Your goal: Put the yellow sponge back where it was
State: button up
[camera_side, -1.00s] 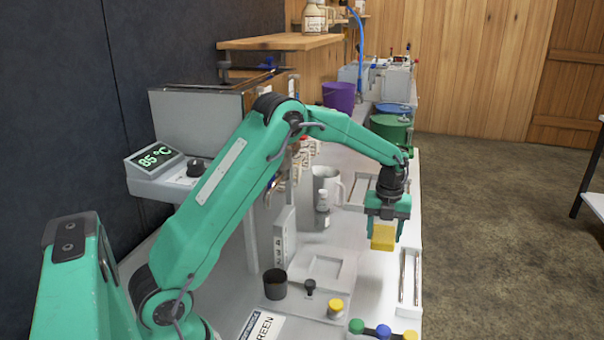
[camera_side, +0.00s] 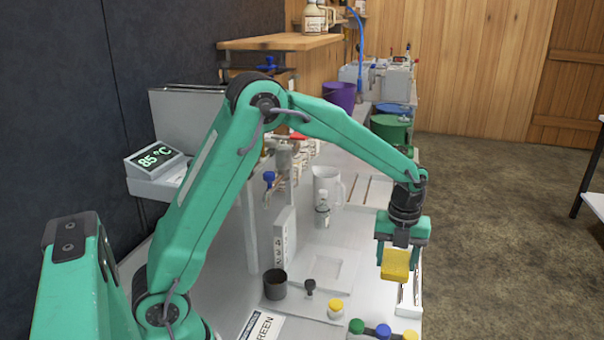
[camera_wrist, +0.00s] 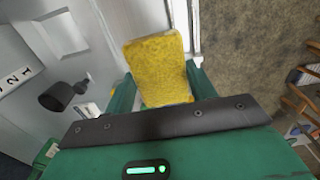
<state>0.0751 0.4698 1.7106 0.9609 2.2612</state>
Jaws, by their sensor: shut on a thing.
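The yellow sponge (camera_side: 396,264) is a small block held between the green fingers of my gripper (camera_side: 397,258). It hangs above the right part of the bench, beside a narrow white tray (camera_side: 414,284). In the wrist view the sponge (camera_wrist: 157,68) fills the space between the two fingers of my gripper (camera_wrist: 160,92), standing out past their tips. Part of the narrow tray is hidden behind the sponge and gripper in the side view. I see no mark that shows where the sponge was before.
A square recess (camera_side: 325,270) lies left of the gripper, with a dark cup (camera_side: 275,284) nearby. A yellow-capped jar (camera_side: 336,308) and coloured knobs (camera_side: 383,331) stand at the front. A white jug (camera_side: 327,186) and small bottle (camera_side: 322,213) stand behind. The bench's right edge is close.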

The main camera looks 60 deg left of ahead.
jog(key=s+d, duration=0.6)
jog(key=s, duration=0.1)
jog(key=s+d+r, duration=0.1)
jog(key=s+d, duration=0.1)
jog(key=s, duration=0.1)
jog(key=shift+s+d, duration=0.4)
jog(key=s, duration=0.1)
send_over(371, 309)
notch_tip(371, 309, down, 7)
jog(key=shift+r, duration=0.1)
jog(key=shift+f, duration=2.1)
jog(key=shift+f, duration=0.1)
jog(key=o, duration=1)
jog(key=shift+c, duration=0.2)
